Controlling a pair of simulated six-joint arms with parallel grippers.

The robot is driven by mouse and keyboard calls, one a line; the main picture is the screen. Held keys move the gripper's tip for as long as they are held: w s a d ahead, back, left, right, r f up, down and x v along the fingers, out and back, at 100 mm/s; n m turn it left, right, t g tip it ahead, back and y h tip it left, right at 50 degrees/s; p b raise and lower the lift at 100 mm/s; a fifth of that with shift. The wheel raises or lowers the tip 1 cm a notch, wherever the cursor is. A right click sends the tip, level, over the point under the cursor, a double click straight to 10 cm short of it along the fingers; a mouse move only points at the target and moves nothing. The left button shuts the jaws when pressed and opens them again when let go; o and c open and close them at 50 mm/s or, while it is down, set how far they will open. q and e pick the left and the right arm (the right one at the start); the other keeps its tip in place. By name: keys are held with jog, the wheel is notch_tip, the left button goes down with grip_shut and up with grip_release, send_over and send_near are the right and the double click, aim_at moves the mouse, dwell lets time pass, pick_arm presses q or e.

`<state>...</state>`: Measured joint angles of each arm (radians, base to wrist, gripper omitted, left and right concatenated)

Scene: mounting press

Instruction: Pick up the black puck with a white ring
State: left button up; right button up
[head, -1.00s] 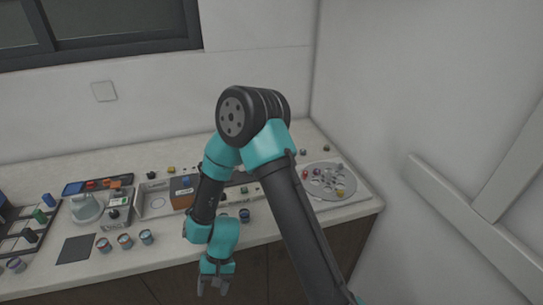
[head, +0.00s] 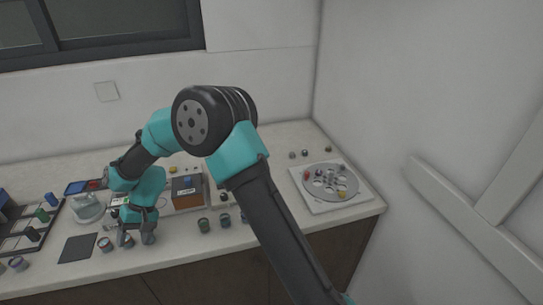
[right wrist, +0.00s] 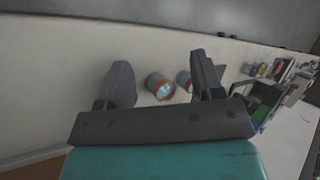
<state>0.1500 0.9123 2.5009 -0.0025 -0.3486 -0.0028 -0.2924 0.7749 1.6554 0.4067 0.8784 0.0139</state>
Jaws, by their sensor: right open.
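I cannot pick out a black puck with a white ring for certain; the small round pieces are too small to read. My right gripper (head: 135,238) is open over the front left of the counter, among a row of small cups. In the right wrist view its two fingers (right wrist: 160,72) stand apart. A cup with an orange-brown rim and pale blue inside (right wrist: 160,87) shows between them, apart from both. A second reddish cup (right wrist: 183,80) is partly hidden behind the right finger. My left gripper is not in view.
A cup (head: 105,245) and a dark square mat (head: 77,248) lie left of the gripper. More dark cups (head: 204,225) stand to its right. A brown box (head: 187,192) stands behind. A round grey disc with holes (head: 343,180) sits on a white plate at right.

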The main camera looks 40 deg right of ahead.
aim_at(294, 154)
jog(key=w+d+r+n+t, duration=0.2)
jog(key=w+r, duration=0.3)
jog(key=w, duration=0.3)
jog(key=shift+t+h, duration=0.5)
jog(key=shift+h, duration=0.4)
jog(key=w+d, duration=0.2)
jog(key=d, duration=0.3)
jog(key=w+d+r, duration=0.1)
jog(key=w+d, duration=0.1)
jog(key=d, duration=0.4)
jog(key=w+d, duration=0.2)
jog(key=d, duration=0.3)
jog(key=shift+d+r, duration=0.2)
jog(key=s+d+r+t+h, duration=0.1)
jog(key=d+h, duration=0.1)
jog(key=d, duration=1.5)
jog(key=s+d+r+h, duration=0.1)
jog(key=d, duration=1.7)
jog(key=s+d+r+h, duration=0.1)
jog(key=s+d, duration=0.3)
jog(key=d, duration=0.4)
jog(key=s+d+r+h, duration=0.1)
jog(key=s+d, duration=0.3)
jog(key=d, duration=0.4)
jog(key=shift+s+d+r+m, duration=0.15)
jog(key=shift+d+r+m, duration=0.2)
jog(key=shift+r, duration=0.15)
